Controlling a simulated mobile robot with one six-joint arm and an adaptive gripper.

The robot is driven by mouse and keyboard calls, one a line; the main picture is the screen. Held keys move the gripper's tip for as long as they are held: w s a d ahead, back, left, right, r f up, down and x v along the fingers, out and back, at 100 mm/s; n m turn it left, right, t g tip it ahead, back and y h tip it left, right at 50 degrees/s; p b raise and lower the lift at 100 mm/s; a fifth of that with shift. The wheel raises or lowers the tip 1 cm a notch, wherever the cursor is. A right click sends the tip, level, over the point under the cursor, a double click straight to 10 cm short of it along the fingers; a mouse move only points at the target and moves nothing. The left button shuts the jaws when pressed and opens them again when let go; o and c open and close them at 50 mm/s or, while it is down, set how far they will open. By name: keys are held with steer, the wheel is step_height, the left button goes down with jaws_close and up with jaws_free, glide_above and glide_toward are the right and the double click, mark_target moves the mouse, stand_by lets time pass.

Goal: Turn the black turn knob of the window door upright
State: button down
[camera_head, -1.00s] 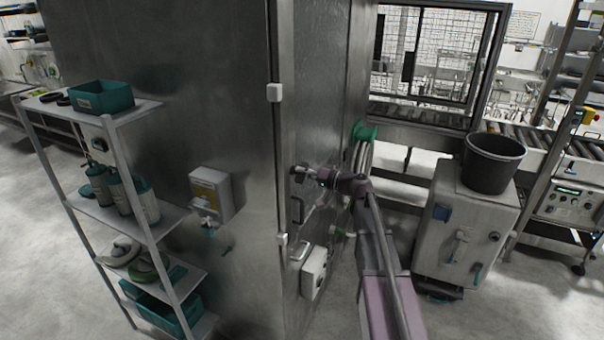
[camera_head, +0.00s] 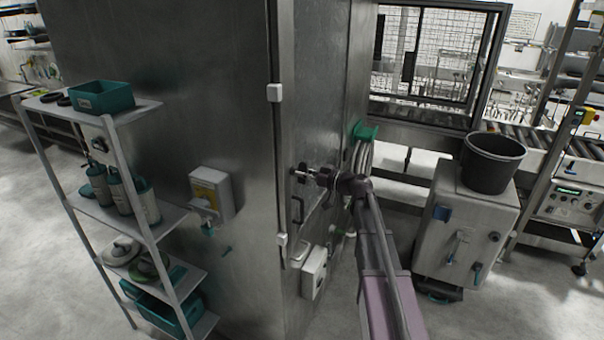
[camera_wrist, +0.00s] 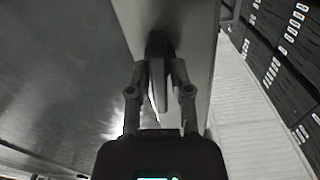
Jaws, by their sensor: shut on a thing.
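The black turn knob (camera_wrist: 158,82) shows in the wrist view as a dark, narrow grip between my fingers. It stands out from a smooth metal face (camera_wrist: 185,40). My gripper (camera_wrist: 158,72) is shut on the knob, with one finger on each side. In the head view, my gripper (camera_head: 311,174) reaches from the right to the narrow metal side of the tall housing. The knob there (camera_head: 300,171) is small and partly hidden by the fingers, so its exact angle cannot be told.
A bar handle (camera_head: 297,210) and a pale box (camera_head: 314,272) are on the metal side below my gripper. A green-ended hose reel (camera_head: 366,132) is just behind my wrist. A grey cabinet with a black bucket (camera_head: 492,163) stands right; a shelf rack (camera_head: 150,235) stands left.

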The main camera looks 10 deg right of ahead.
steer(key=shift+f+n, duration=0.1)
steer(key=shift+n, duration=0.7)
steer(key=c, duration=0.7)
jaws_free()
steer(key=shift+w, duration=0.1)
steer(key=shift+v, duration=6.05)
